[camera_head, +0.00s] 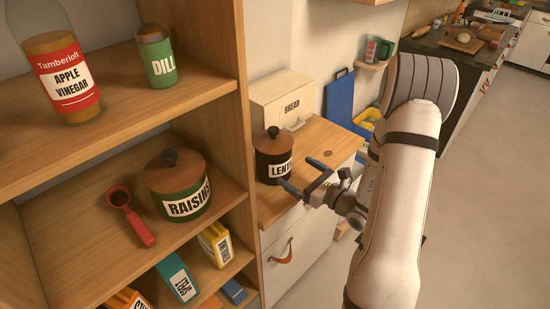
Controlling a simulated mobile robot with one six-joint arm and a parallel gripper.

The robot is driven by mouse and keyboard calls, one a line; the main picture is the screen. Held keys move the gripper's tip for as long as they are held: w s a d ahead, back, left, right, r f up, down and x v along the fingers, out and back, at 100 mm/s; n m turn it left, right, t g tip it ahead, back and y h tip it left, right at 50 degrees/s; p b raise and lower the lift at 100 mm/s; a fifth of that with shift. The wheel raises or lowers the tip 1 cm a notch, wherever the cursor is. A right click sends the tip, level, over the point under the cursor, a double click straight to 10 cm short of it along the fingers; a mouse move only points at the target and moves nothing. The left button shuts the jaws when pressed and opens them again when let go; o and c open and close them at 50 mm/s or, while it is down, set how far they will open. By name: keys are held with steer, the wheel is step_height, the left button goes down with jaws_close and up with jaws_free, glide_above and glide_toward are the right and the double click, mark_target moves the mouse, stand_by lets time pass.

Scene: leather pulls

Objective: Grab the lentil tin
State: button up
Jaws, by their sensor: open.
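The lentil tin (272,165) is a dark round tin with a brown wooden lid and black knob. Its white label shows "LENT", the rest cut off from view. It stands upright on a wooden cabinet top (318,143), close to the shelf's side panel. My gripper (304,175) is open, with its two blue-tipped fingers pointing left toward the tin. One fingertip overlaps the lower right of the tin in the picture; I cannot tell whether it touches. Nothing is seen between the fingers.
A cream bread box (283,95) stands behind the tin. The shelf's side panel (247,140) rises at left. The shelf holds a raisins tin (172,182), red scoop (138,225), dill jar (156,56) and vinegar bottle (65,75). A blue board (340,98) leans behind.

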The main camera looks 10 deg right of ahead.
mark_target(287, 164)
steer(key=x, duration=0.1)
steer(key=p+x, duration=0.1)
steer(key=x, duration=0.2)
steer(key=shift+w+a+r+p, duration=0.2)
steer(key=shift+a+r+p, duration=0.15)
steer(key=shift+w+a, duration=0.2)
steer(key=shift+w, duration=0.2)
steer(key=shift+f, duration=0.1)
steer(key=c, duration=1.2)
steer(key=shift+c, duration=0.3)
